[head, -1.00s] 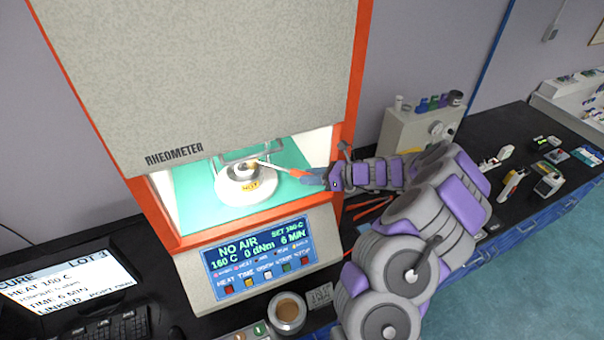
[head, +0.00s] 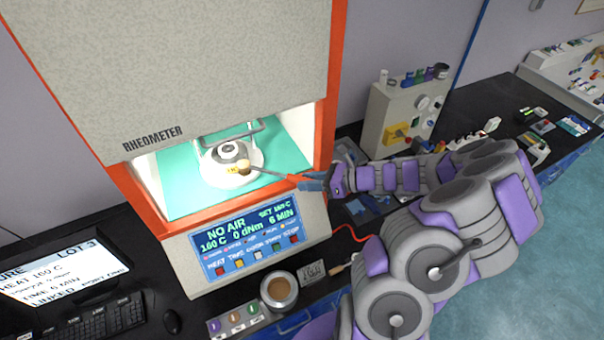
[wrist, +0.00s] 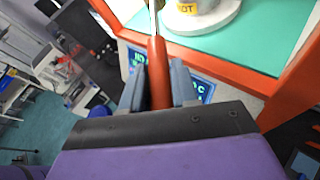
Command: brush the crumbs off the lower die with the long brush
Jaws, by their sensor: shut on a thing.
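The long brush (head: 275,174) has an orange-red handle, a thin grey shaft and a pale tan head. My gripper (head: 312,181) is shut on its handle, just outside the right edge of the rheometer opening. In the wrist view the brush handle (wrist: 158,75) lies between the two blue-grey fingers. The brush head (head: 243,167) is at the front right rim of the lower die (head: 230,150), a round grey metal piece on a white base with a yellow HOT label. Whether the bristles touch the die is unclear. Crumbs are too small to make out.
The rheometer's orange frame (head: 325,150) borders the opening close to my gripper. A control panel (head: 250,237) is below it. A metal cup (head: 279,290) with tan contents stands in front. A beige instrument (head: 400,115) stands at the right. A teal floor (head: 232,172) surrounds the die.

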